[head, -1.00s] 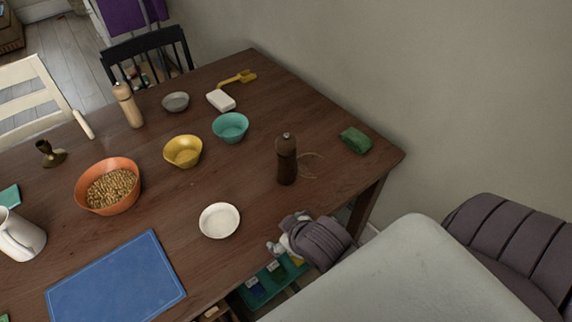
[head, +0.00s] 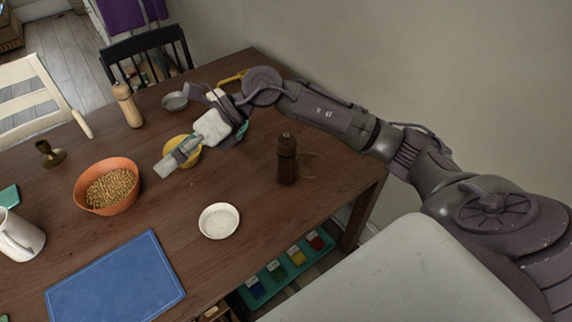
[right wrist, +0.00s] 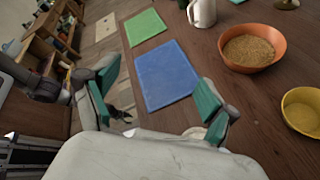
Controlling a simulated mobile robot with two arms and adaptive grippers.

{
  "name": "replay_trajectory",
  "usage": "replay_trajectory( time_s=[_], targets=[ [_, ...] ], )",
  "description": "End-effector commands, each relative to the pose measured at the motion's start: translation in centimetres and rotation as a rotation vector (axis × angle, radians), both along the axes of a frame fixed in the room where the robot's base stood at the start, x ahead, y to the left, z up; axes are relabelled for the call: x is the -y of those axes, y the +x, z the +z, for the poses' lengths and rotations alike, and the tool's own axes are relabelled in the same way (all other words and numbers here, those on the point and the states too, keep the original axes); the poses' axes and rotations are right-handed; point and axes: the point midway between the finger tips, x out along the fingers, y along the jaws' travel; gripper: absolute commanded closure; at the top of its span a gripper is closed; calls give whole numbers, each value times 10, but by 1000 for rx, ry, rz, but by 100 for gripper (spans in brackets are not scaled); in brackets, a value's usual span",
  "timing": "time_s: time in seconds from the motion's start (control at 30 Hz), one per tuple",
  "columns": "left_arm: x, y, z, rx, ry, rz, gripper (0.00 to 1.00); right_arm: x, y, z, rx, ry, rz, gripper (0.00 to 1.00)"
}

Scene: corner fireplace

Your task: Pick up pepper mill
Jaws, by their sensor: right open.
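A dark brown pepper mill (head: 286,160) stands upright on the wooden table, right of centre in the head view. A second, pale wood mill (head: 127,105) stands upright toward the far left side. My right gripper (head: 178,128) is open above the table by the yellow bowl, left of the dark mill and between the two mills. Its forearm passes behind the dark mill. In the right wrist view, its two teal-padded fingers (right wrist: 160,88) are spread with nothing between them. Neither mill shows in that view. My left gripper is not in view.
The yellow bowl (head: 184,150) is partly covered by my gripper. An orange bowl of grain (head: 107,186), a white dish (head: 219,221), a grey bowl (head: 175,101), a brass candlestick (head: 50,154) and a white jug (head: 20,237) stand around. A blue board (head: 116,278) lies in front.

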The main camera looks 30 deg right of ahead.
Motion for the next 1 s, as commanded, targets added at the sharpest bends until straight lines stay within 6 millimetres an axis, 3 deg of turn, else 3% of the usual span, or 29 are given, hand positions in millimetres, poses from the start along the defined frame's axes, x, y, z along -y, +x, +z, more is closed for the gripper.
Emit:
replay_trajectory(
  time_s=[0.1,0.2,0.3,0.4,0.57,0.8,1.0],
  targets=[
    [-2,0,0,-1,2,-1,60,85,21,-25,55,-448,48,14],
    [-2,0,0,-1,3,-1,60,161,31,-25,28,-750,43,14],
    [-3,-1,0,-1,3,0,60,220,31,-15,-23,-961,17,14],
    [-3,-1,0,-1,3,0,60,256,28,-4,-72,-1082,-4,14],
    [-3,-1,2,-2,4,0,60,274,24,-10,-104,-1143,-15,14],
    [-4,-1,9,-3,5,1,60,273,24,-57,-105,-1142,-12,14],
    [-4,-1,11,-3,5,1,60,272,25,-81,-101,-1140,-13,14]
  ],
)
